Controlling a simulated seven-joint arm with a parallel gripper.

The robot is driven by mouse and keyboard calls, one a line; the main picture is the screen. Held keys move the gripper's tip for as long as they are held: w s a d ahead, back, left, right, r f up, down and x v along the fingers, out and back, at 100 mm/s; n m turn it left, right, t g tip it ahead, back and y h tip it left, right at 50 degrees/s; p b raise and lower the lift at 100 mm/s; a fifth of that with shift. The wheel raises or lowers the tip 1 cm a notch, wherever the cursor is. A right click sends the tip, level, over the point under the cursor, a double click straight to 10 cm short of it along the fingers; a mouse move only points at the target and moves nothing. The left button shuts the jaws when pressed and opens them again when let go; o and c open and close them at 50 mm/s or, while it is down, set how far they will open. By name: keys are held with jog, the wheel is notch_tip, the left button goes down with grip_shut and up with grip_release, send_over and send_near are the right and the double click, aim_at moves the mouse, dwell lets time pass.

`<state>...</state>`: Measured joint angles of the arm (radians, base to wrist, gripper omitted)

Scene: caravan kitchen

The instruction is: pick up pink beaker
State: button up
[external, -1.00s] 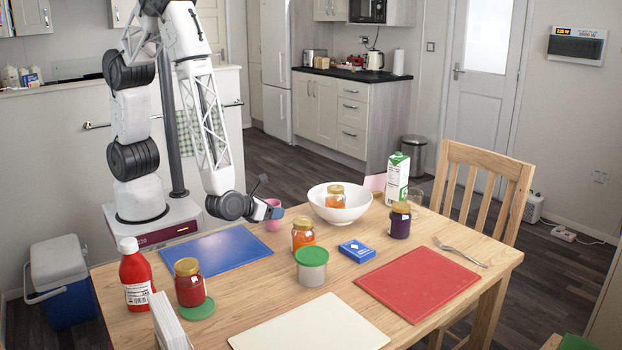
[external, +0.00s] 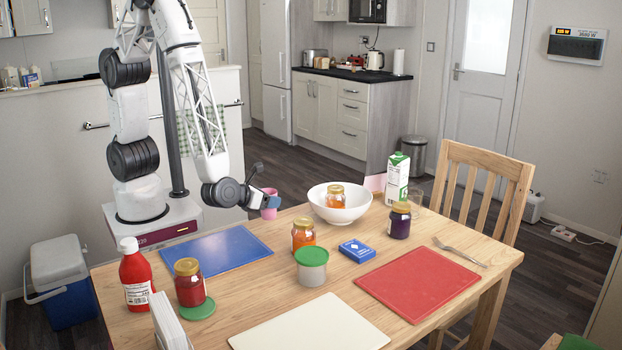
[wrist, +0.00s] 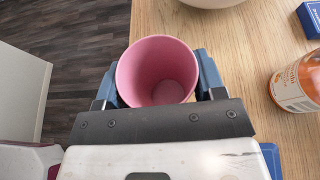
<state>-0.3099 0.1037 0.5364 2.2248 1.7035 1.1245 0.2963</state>
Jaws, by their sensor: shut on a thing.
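The pink beaker (external: 269,204) is near the back left edge of the table in the external view. The beaker appears raised a little above the table.
A white bowl (external: 322,207) holding a jar stands to the right of the beaker. A blue board (external: 215,250) lies in front of it. An orange jar (external: 303,234), a green-lidded tub (external: 311,273) and a blue box (external: 357,250) stand nearer the table's middle.

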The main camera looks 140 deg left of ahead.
jog(key=s+d+r, duration=0.1)
jog(key=s+d, duration=0.7)
jog(key=s, duration=0.4)
jog(key=shift+s+r, duration=0.15)
jog(key=shift+s, duration=0.1)
jog(key=shift+d, duration=0.1)
jog(key=shift+r, duration=0.1)
